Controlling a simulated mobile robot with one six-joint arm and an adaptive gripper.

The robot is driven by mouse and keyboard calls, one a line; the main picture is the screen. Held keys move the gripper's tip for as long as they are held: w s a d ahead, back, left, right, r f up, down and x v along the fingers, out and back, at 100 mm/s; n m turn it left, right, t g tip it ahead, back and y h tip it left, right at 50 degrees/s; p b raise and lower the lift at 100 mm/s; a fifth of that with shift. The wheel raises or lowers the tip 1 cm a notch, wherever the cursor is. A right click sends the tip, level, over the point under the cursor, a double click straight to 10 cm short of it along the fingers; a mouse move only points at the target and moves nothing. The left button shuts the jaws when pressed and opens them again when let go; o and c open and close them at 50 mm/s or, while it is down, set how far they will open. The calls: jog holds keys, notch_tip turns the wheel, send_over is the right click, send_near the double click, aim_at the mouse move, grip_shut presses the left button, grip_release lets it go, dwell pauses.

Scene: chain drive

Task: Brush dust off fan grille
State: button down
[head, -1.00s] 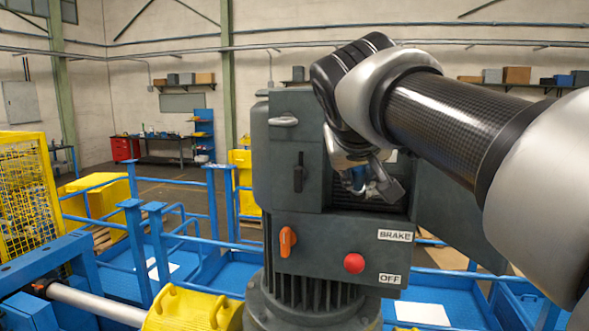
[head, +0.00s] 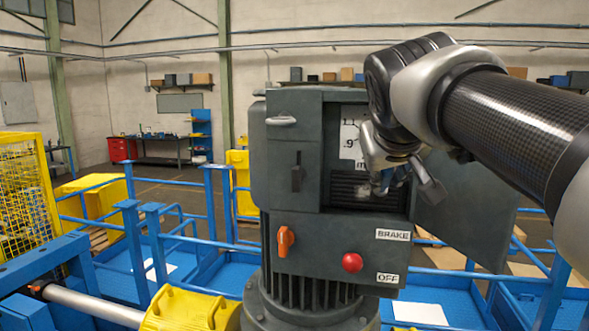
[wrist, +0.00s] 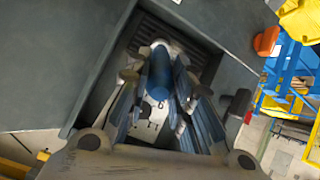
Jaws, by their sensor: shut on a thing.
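The fan grille (head: 345,186) is a dark slatted panel low inside the open recess of the grey machine housing. Its slats also show near the top of the wrist view (wrist: 205,62). A pale patch lies on or just before the slats beside my fingers; I cannot tell whether it is dust or bristles. My gripper (head: 385,180) is at the recess, in front of the grille's right part. In the wrist view my gripper (wrist: 160,88) is shut on a blue cylindrical handle, seemingly the brush (wrist: 160,73). Its tip is unclear, so contact with the slats cannot be told.
The recess door (head: 465,215) hangs open on the right, close to my gripper. A white gauge label (head: 350,140) sits above the grille. Below are an orange switch (head: 285,241) and a red button (head: 352,263). Blue railings (head: 215,215) surround the machine.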

jog(key=a, duration=0.1)
jog(key=w+a, duration=0.1)
jog(key=a, duration=0.2)
jog(key=shift+w+a, duration=0.3)
jog(key=shift+a, duration=0.1)
dwell(0.9)
jog(key=s+a+b, duration=0.2)
jog(key=s, duration=0.3)
jog(key=shift+s, duration=0.4)
jog(key=shift+b, duration=0.3)
jog(key=s, duration=0.1)
jog(key=s+a+b, duration=0.1)
jog(key=shift+s, duration=0.4)
jog(key=shift+d, duration=0.1)
